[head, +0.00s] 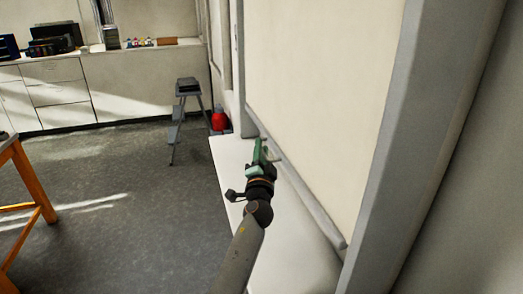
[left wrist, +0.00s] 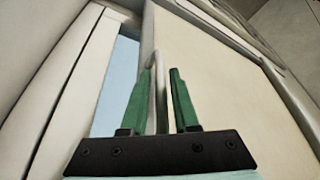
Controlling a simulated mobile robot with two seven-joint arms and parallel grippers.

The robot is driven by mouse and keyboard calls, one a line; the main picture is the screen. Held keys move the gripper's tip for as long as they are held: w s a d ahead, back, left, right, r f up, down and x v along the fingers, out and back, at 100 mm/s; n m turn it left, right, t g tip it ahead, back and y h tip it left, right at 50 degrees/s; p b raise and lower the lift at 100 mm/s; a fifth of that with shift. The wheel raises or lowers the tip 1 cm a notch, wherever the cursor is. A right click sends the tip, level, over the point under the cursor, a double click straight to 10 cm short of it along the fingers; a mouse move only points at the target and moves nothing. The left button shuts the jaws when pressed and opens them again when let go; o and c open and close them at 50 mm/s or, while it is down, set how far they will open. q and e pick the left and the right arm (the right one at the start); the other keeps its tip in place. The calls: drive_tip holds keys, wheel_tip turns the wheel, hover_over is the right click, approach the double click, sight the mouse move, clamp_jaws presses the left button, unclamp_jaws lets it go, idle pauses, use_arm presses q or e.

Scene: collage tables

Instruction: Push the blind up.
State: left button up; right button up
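The blind (head: 325,90) is a cream panel in a grey frame, lowered to a grey bottom bar (head: 310,204) just above the white sill. In the left wrist view the blind (left wrist: 222,85) fills the right side. A thin pale handle (left wrist: 160,95) with a bent top stands out in front of it. My left gripper (head: 261,151) is at the bottom bar, near its far end. Its green fingers (left wrist: 160,78) are apart, one on each side of the handle, with a visible gap on the right; contact on the left is unclear. My right gripper is not in view.
A white sill (head: 234,160) runs below the blind. A grey step stool (head: 187,90) and a red container (head: 219,120) stand beyond. An orange-legged table (head: 40,200) is at the left, and a white counter (head: 130,92) lies at the back. The grey floor between is clear.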

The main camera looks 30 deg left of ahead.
use_arm(q)
clamp_jaws()
idle(1.1)
